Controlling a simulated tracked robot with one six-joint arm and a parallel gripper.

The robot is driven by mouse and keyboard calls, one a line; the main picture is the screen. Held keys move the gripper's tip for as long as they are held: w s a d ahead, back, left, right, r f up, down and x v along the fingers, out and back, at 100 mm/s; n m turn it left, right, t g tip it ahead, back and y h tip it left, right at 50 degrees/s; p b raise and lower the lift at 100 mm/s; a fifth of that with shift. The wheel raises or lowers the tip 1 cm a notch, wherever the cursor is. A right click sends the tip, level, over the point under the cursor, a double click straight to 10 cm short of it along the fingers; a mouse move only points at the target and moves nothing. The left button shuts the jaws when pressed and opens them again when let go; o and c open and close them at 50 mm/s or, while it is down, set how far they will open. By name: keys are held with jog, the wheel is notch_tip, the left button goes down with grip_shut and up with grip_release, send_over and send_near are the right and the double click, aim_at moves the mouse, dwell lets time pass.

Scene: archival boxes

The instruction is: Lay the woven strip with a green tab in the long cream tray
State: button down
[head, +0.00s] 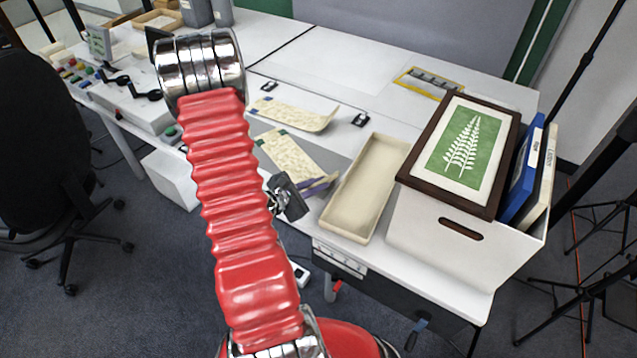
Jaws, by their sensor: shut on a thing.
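A cream woven strip (290,153) with a green tab at its upper left end slants down to the right, left of the tray. Its lower right end meets the purple fingers of my gripper (320,184), which is shut on it.
A white box (417,235) right of the tray holds a framed fern picture (467,150) and blue and cream binders. Two small black-and-silver pieces (361,119) lie on the table (345,90) near the back strip. A yellow-edged holder (428,83) sits farther back.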

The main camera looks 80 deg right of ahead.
jog(key=c, duration=1.9)
grip_release()
jog(key=shift+o, duration=0.2)
jog(key=v, duration=1.2)
jog(key=shift+w, duration=0.1)
